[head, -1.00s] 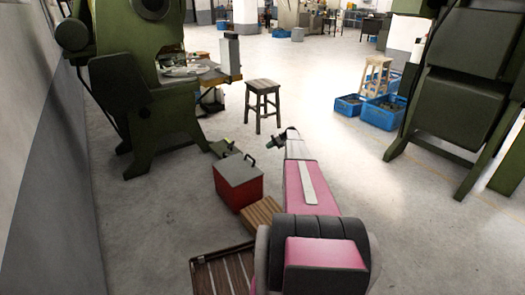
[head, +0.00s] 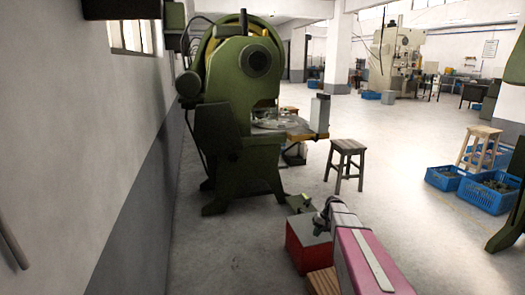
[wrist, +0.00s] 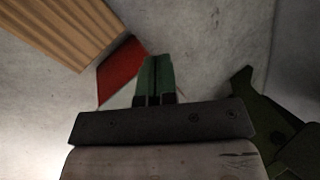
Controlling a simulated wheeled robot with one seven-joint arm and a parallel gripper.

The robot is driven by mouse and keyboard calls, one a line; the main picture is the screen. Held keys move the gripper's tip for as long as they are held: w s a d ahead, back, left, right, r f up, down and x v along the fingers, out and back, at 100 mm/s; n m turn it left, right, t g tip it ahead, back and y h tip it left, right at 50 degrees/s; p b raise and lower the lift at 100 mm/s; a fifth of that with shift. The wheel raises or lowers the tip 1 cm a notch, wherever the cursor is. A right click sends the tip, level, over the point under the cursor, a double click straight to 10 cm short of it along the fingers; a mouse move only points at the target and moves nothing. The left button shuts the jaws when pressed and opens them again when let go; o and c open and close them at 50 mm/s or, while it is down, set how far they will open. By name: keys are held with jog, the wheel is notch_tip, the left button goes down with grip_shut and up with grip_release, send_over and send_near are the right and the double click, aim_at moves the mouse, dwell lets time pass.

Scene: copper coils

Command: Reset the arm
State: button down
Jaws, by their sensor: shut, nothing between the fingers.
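My arm, pink and white, reaches forward from the lower right of the head view. My gripper (head: 319,218) is at its far end, small and dark, in front of the red box in the picture. In the wrist view my gripper (wrist: 154,62) shows two green fingers side by side, shut with nothing between them. The fingers point past the red box (wrist: 120,70), whose corner shows beside them. The red box (head: 305,248) stands on the floor in the head view, partly hidden by my arm.
A green press (head: 240,110) stands by the left wall (head: 110,150). A stool (head: 346,150) stands right of it. Blue crates (head: 488,197) are at the right. A slatted wooden piece (wrist: 70,28) lies near the red box. Open floor (head: 400,190) lies between the stool and crates.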

jog(key=s+a+r+h, duration=0.1)
jog(key=s+a+r, duration=0.1)
jog(key=s, duration=0.6)
jog(key=s+a+r+h, duration=0.2)
jog(key=s+a+r, duration=0.1)
jog(key=s, duration=0.6)
jog(key=s+a+r+n+h, duration=0.1)
jog(key=s+a+r+h, duration=0.1)
jog(key=s, duration=0.6)
jog(key=shift+s+a+r+t, duration=0.3)
jog(key=shift+a+r, duration=0.45)
jog(key=shift+r, duration=0.15)
